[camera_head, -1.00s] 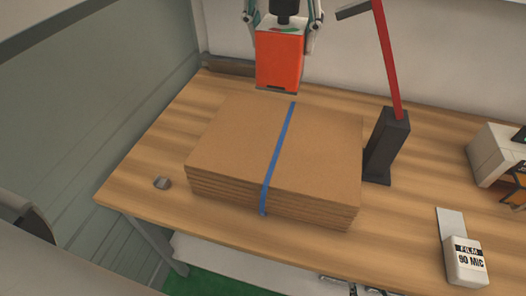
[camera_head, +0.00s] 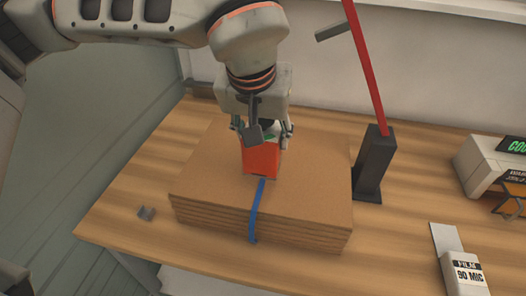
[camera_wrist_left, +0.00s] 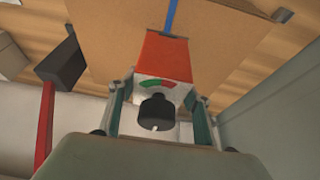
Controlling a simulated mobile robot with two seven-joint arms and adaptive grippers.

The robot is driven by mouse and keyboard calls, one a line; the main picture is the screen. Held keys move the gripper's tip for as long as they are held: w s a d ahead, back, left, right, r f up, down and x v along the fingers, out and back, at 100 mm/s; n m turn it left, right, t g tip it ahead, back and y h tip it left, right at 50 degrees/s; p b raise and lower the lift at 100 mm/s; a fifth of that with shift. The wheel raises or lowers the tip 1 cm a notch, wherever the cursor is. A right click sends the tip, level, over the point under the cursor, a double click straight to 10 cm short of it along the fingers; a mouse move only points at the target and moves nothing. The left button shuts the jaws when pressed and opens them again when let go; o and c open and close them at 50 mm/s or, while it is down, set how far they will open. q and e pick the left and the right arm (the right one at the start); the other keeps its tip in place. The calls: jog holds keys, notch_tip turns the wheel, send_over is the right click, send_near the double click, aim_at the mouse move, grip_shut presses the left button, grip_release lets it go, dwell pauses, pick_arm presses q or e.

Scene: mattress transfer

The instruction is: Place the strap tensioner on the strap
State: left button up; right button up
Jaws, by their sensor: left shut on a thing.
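The strap tensioner is a red-orange block (camera_head: 262,159) with a white face, a green-and-red gauge and a black knob in the left wrist view (camera_wrist_left: 165,58). My left gripper (camera_head: 262,135) is shut on it. The tensioner is over the far part of the cardboard stack (camera_head: 205,185), in line with the blue strap (camera_head: 256,212). The strap runs across the stack's top and down its near side. It also shows in the left wrist view (camera_wrist_left: 172,16). I cannot tell whether the tensioner touches the strap. My right gripper is not in view.
The stack lies on a wooden table (camera_head: 115,205). A dark post (camera_head: 374,165) with a red lever (camera_head: 366,65) stands to its right. A small grey clip (camera_head: 146,213) lies at left. A film box (camera_head: 463,268) and a printer-like device (camera_head: 488,160) are at right.

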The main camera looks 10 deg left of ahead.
pick_arm(q)
jog(key=shift+f, duration=2.15)
jog(key=shift+f, duration=0.15)
jog(key=o, duration=1.8)
jog(key=v, duration=1.2)
jog(key=shift+s, duration=0.1)
jog(key=shift+s, duration=0.1)
